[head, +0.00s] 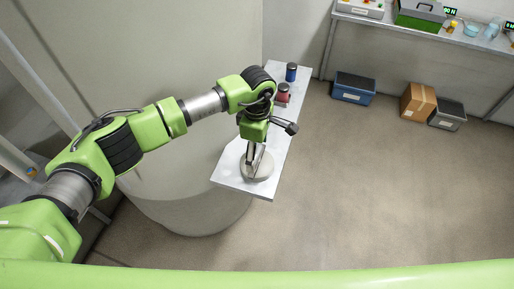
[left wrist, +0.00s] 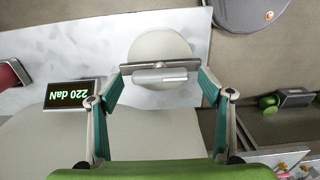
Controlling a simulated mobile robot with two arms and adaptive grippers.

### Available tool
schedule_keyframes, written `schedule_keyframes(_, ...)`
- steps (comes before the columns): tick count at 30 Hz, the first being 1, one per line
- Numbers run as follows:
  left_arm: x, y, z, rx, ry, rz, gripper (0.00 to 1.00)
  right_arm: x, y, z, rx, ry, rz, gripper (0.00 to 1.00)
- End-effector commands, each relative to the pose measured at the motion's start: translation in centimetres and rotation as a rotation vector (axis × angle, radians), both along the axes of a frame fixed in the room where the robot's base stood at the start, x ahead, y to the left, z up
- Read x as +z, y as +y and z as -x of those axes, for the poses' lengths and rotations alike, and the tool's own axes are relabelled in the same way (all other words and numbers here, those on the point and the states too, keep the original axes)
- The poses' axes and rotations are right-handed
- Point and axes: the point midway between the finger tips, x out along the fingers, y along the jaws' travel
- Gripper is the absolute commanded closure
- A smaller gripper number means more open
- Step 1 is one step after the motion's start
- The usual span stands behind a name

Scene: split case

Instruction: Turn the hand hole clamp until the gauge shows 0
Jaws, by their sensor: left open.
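The hand hole clamp (head: 262,172) is a pale round disc on the light shelf. In the left wrist view the clamp (left wrist: 160,42) has a grey metal bar (left wrist: 160,77) across it. The gauge (left wrist: 72,94) is a dark display that appears upside down in the left wrist view and reads 220 daN in green. My left gripper (head: 257,163) is over the clamp in the head view. In the left wrist view its open fingers (left wrist: 160,70) are at the two ends of the bar; I cannot tell whether they touch it. My right gripper is not in view.
A red can (head: 283,94) and a blue can (head: 291,72) stand at the shelf's far end. A large pale tank (head: 180,205) is beside the shelf. A blue crate (head: 354,88), a cardboard box (head: 418,101) and a grey crate (head: 447,115) are on the floor. Open floor is at right.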

Motion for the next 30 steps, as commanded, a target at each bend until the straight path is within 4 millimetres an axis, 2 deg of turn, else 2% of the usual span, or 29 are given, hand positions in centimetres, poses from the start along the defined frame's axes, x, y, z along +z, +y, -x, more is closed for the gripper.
schedule_keyframes(9, -0.4, 0.0, 0.0, 0.000, 0.001, -0.001, 0.28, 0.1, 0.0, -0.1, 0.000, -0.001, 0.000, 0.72)
schedule_keyframes(10, -0.4, 0.0, 0.0, 0.000, 0.001, -0.001, 0.30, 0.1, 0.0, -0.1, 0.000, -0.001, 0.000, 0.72)
schedule_keyframes(14, -0.4, 0.0, 0.0, 0.000, 0.001, -0.001, 0.64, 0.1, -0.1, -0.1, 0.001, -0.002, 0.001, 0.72)
schedule_keyframes(15, -0.4, 0.0, 0.0, 0.000, 0.001, -0.001, 0.66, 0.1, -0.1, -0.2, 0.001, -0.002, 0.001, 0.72)
schedule_keyframes(23, -0.5, 0.0, 0.0, 0.012, 0.000, -0.001, 0.66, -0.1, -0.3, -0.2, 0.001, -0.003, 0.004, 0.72)
schedule_keyframes(30, -0.7, 0.0, 0.0, 0.104, -0.001, -0.001, 0.66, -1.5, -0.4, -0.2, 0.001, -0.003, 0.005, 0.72)
